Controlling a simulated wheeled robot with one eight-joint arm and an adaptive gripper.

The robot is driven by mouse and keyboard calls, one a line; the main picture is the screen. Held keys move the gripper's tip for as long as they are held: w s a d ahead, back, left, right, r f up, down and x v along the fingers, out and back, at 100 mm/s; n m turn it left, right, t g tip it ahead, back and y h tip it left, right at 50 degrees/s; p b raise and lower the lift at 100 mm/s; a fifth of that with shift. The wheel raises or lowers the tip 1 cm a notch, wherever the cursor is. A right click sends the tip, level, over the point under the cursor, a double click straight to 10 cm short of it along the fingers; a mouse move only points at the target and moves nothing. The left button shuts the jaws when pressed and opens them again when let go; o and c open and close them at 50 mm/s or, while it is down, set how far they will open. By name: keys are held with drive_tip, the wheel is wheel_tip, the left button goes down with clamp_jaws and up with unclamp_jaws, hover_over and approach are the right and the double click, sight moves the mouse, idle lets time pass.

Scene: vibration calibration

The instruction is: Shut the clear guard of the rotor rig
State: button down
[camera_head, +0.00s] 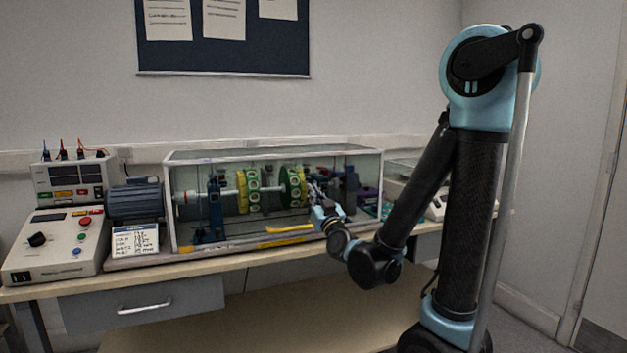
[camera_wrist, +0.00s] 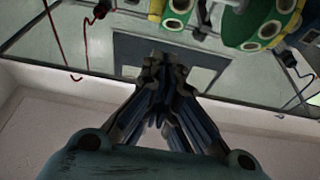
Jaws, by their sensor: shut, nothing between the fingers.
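The clear guard (camera_head: 275,155) is a long see-through box with a pale frame around the rotor rig on the bench. Its front lower edge looks close to the rig's base, but I cannot tell whether it is fully seated. Inside, a shaft carries green and yellow discs (camera_head: 248,190) between blue stands. A yellow strip (camera_head: 289,229) runs along the lower front. My gripper (camera_head: 318,190) is at the front of the guard, right of the discs; contact is unclear. In the wrist view my gripper (camera_wrist: 168,75) has its fingers together and empty, with the discs (camera_wrist: 262,20) above right.
A control box (camera_head: 55,245) with knob and buttons, a meter unit (camera_head: 72,178), a motor (camera_head: 135,202) and a written card (camera_head: 136,240) stand left of the guard. More equipment (camera_head: 435,205) stands at the right, behind my arm. The bench's front edge is mostly clear.

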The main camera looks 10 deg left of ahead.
drive_tip(key=shift+r, duration=2.8)
drive_tip(key=s+d+f+g+h, duration=0.3)
drive_tip(key=d+f+g, duration=0.2)
drive_tip(key=d+f, duration=0.4)
drive_tip(key=s+d+f+g+h, duration=0.2)
drive_tip(key=s+d+f+g, duration=0.15)
drive_tip(key=d+f, duration=0.5)
drive_tip(key=s+d+f+m+g+h, duration=0.2)
drive_tip(key=s+d+f+g, duration=0.2)
drive_tip(key=s, duration=0.5)
drive_tip(key=s+d+f+m+g+h, duration=0.3)
drive_tip(key=s+d+f+g, duration=0.1)
drive_tip(key=s+d+f, duration=0.3)
drive_tip(key=shift+s+d+f, duration=0.4)
drive_tip(key=shift+s+d, duration=0.2)
drive_tip(key=shift+s, duration=0.3)
drive_tip(key=shift+g, duration=0.25)
